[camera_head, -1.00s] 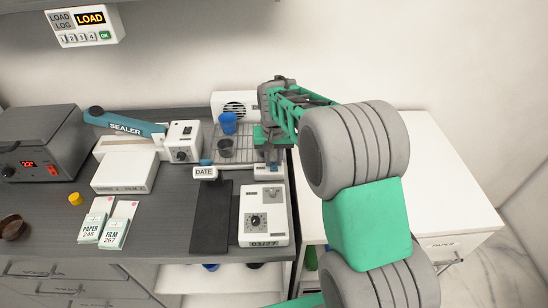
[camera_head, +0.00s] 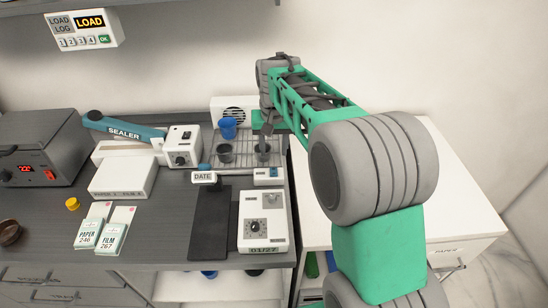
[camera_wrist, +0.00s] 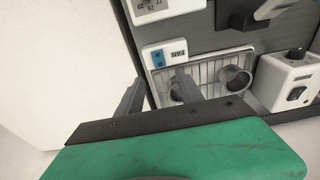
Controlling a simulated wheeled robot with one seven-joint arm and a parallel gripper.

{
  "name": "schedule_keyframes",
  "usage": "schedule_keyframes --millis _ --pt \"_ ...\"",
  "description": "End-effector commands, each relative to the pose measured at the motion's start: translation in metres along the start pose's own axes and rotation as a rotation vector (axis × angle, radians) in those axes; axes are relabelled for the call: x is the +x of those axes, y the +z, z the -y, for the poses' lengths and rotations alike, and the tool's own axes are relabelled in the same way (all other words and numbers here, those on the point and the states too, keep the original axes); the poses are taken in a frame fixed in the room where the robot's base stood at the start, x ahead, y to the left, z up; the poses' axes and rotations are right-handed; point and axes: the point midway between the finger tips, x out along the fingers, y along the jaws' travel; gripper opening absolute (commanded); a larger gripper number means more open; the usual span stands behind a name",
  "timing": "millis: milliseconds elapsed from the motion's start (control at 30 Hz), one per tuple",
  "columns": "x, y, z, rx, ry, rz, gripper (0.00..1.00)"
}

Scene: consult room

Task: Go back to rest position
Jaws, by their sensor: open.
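My gripper (camera_head: 265,128) is over the right end of the wire rack (camera_head: 243,136), at the back right of the dark counter. In the wrist view its fingers (camera_wrist: 160,82) are apart with nothing held between them. My arm reaches in from the right.
The sealer (camera_head: 130,131), a dial box (camera_head: 262,220), a DATE stamp (camera_head: 204,178) on a dark pad, and PAPER and FILM packs (camera_head: 112,232) occupy the counter. A white cabinet (camera_head: 430,190) stands right, partly under my arm. A wall panel (camera_head: 83,30) reads LOAD.

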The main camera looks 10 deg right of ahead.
Motion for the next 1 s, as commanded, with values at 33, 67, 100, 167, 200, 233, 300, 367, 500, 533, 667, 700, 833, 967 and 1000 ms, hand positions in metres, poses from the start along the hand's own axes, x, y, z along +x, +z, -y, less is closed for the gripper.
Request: schedule_keyframes --millis 33,67,100,167,200,233,300,367,500,533,667,700,833,967,1000 --pt "-0.001 0.000 0.000 0.000 0.000 0.000 0.44" --pt "-0.002 0.000 0.000 0.000 0.000 0.000 0.44" --pt "-0.002 0.000 0.000 0.000 0.000 0.001 0.44" --pt "-0.002 0.000 0.000 0.000 0.000 0.000 0.44" --pt "-0.002 0.000 0.000 0.000 0.000 0.000 0.44" --pt "-0.002 0.000 0.000 0.000 0.000 0.000 0.44" --pt "-0.002 0.000 0.000 0.000 0.000 0.000 0.44" --pt "-0.002 0.000 0.000 0.000 0.000 0.000 0.44" --pt "-0.019 0.019 -0.005 -0.023 -0.007 -0.026 0.44" --pt "-0.025 0.030 -0.007 -0.033 -0.009 -0.035 0.44" --pt "-0.050 0.092 -0.021 -0.096 -0.024 -0.099 0.44" --pt "-0.052 0.114 -0.025 -0.117 -0.029 -0.117 0.44" --pt "-0.048 0.173 -0.036 -0.175 -0.038 -0.171 0.44" --pt "-0.037 0.205 -0.041 -0.206 -0.043 -0.198 0.44" --pt "-0.035 0.208 -0.042 -0.211 -0.043 -0.201 0.44"
